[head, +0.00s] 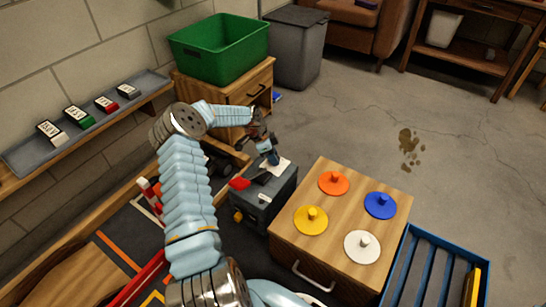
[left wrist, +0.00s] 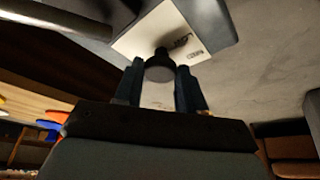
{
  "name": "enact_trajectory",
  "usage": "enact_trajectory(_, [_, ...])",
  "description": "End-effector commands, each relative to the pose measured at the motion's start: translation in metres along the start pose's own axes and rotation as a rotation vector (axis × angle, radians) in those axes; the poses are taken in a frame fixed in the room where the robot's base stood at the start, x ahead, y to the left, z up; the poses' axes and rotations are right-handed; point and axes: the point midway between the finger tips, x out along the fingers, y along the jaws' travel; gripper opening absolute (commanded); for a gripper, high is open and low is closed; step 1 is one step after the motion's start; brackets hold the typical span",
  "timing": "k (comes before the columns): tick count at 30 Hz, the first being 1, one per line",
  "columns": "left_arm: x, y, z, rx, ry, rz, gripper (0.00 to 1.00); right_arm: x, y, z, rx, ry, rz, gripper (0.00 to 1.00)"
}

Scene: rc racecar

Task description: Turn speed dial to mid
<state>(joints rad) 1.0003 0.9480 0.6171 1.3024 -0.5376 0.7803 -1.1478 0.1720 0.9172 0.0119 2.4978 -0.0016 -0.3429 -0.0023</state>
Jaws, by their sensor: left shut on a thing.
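The speed dial is a dark round knob (left wrist: 159,66) on a white label plate (left wrist: 178,36) with small dark print, too blurred to read. The plate (head: 280,170) lies on top of a dark grey control box (head: 262,205) in the head view. My left gripper (head: 270,157) reaches down onto this plate from above and behind. In the left wrist view, its two dark fingers (left wrist: 160,72) stand on either side of the knob and are shut on it. The dial's setting cannot be read. In the head view the gripper hides the knob. My right gripper is out of view.
A green bin (head: 222,50) is behind. A wall shelf (head: 85,137) with small boxes is at left.

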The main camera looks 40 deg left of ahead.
Motion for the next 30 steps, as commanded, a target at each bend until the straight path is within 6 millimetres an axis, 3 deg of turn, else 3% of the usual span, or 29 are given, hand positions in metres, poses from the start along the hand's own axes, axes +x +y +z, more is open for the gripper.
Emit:
enact_trajectory(18, [0.003, -0.005, -0.001, 0.449, 0.000, 0.184, 0.09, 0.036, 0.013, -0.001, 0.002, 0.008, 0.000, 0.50])
enact_trajectory(30, [0.001, -0.006, -0.001, 0.613, -0.001, 0.253, 0.09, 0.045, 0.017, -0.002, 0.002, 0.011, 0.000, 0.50])
